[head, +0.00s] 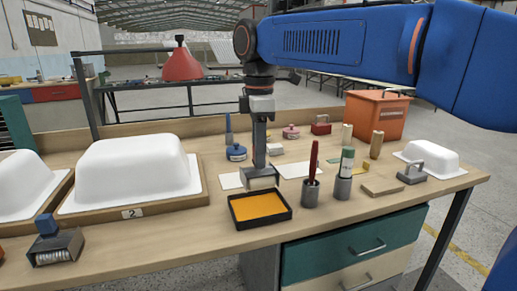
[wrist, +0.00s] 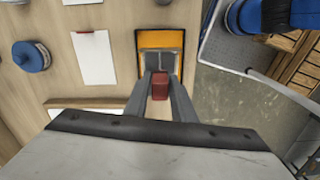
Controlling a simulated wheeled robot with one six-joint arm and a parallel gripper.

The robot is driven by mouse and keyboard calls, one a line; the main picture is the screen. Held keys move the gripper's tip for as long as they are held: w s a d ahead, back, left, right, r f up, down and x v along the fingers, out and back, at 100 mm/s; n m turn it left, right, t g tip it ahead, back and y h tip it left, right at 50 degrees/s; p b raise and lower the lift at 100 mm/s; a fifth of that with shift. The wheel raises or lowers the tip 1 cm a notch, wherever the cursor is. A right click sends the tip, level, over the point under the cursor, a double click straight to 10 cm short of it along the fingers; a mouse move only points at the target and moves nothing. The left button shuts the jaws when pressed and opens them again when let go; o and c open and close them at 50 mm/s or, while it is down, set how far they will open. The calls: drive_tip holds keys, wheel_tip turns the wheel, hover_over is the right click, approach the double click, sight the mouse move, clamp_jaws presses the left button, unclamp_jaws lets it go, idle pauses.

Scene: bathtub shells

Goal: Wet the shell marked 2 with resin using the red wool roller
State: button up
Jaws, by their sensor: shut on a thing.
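The shell marked 2 (head: 135,165) is a large white upturned tub on a wooden base at the left of the bench. A card (head: 133,213) with the number 2 is on the base's front edge. My gripper (head: 262,160) points down right of this shell. It is shut on the red wool roller, whose red grip (wrist: 160,85) shows between the fingers in the wrist view.
A blue-handled tool (head: 50,238) lies front left, before another white shell (head: 25,185). Right of the tray, a holder (head: 310,194) has a red tool and another (head: 342,187) a green-white tube. A small white shell (head: 430,158) is far right. An orange bin (head: 376,115) stands behind.

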drive_tip(key=shift+f, duration=3.85)
drive_tip(key=shift+r, duration=3.25)
